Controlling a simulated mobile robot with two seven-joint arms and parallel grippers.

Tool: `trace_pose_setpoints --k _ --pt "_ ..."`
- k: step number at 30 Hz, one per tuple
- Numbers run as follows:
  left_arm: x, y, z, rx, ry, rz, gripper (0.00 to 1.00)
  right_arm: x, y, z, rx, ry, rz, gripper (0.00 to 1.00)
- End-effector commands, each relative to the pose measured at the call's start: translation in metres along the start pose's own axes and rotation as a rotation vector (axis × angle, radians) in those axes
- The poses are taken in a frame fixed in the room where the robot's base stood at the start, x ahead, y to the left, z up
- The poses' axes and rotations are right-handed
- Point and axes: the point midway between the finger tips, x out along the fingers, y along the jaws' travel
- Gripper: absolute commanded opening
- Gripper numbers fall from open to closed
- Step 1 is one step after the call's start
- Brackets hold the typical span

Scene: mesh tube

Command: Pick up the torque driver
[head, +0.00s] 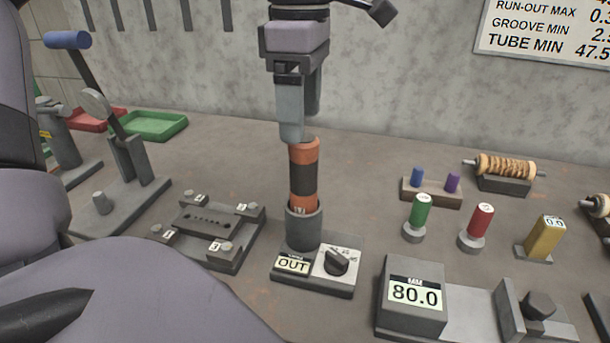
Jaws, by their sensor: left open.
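The torque driver (303,180) is an orange cylinder with a black middle band. It stands upright in a dark grey round holder (304,228) on a base with an "OUT" display and a dial. My left gripper (302,126) points down directly above the driver and is open. Its near finger reaches down to the driver's top end and overlaps it in the head view; I cannot tell whether it touches. The far finger is partly hidden behind the near one. My right gripper is not in view.
A clamp plate (210,222) lies left of the holder, with a lever press (125,165) farther left. A display box reading 80.0 (412,298) stands front right. Green (418,211) and red (482,220) capped pieces and a brass block (545,236) stand at right. Bare table lies behind the holder.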

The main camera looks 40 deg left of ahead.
Motion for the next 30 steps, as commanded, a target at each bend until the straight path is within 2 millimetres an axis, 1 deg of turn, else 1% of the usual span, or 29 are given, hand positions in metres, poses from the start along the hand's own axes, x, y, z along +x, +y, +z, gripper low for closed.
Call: trace_pose_setpoints --k 8,16,20,26,29,30 --pt "0.025 -0.002 0.001 0.0 0.0 -0.004 0.73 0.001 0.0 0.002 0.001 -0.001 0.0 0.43" --pt "0.064 -0.005 0.004 -0.002 0.0 -0.003 0.73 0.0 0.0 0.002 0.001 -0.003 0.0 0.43" --pt "0.071 -0.005 0.004 -0.002 -0.001 -0.002 0.73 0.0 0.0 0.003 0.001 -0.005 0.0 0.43" --pt "0.072 -0.005 0.004 -0.002 -0.002 0.0 0.73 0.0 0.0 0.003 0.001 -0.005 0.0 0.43" --pt "0.071 -0.005 0.004 -0.002 -0.001 0.0 0.44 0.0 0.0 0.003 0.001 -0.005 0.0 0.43" --pt "0.071 -0.005 0.004 -0.002 -0.001 0.0 0.31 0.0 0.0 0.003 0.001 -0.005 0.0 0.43"
